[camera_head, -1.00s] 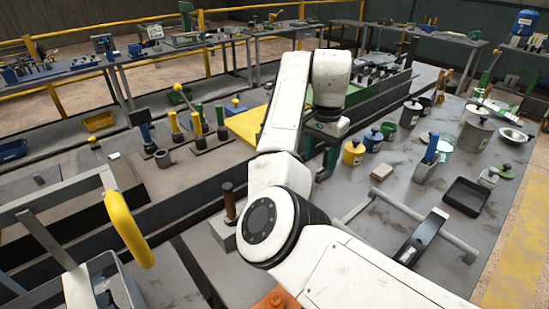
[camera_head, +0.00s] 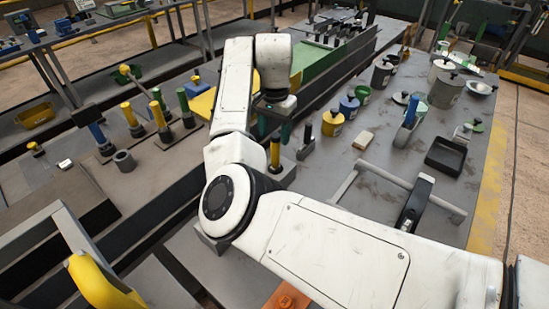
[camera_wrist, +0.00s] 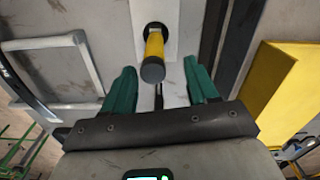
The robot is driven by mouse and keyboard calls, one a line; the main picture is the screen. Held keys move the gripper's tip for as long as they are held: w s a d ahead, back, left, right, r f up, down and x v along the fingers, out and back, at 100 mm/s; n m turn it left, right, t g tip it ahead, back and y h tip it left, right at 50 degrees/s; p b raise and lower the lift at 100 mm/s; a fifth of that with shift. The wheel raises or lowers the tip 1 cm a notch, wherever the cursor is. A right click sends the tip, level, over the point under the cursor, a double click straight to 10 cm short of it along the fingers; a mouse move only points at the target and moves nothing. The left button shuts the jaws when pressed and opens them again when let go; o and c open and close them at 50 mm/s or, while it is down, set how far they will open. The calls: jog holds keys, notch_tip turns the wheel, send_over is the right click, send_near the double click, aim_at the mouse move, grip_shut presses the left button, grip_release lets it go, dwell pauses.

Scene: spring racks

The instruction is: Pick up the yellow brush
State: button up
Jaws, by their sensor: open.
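A yellow-handled tool with dark ends, which looks like the yellow brush (camera_head: 275,151), stands upright below my gripper (camera_head: 274,134) in the head view. In the wrist view the yellow handle (camera_wrist: 154,47) rises from a pale grey block, its dark round end towards the camera. My gripper (camera_wrist: 160,82) is open, with its green fingers apart. The handle appears between and just beyond the fingertips, with no contact visible.
A dark-handled tool (camera_head: 306,138) stands just right of the brush. A yellow pot (camera_head: 332,124) and blue pot (camera_head: 349,106) are farther right. Several upright handled tools (camera_head: 158,116) stand on the left bench. A metal frame (camera_head: 388,181) lies on the right bench.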

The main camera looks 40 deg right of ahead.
aim_at(275, 147)
jog(key=f, duration=0.1)
jog(key=f+p, duration=0.1)
jog(key=s+f, duration=0.1)
jog(key=f, duration=0.1)
jog(key=shift+a+f+p, duration=0.1)
jog(key=shift+a+p, duration=0.15)
jog(key=shift+p, duration=0.05)
jog(key=shift+w+f, duration=0.1)
jog(key=shift+f, duration=0.45)
grip_shut()
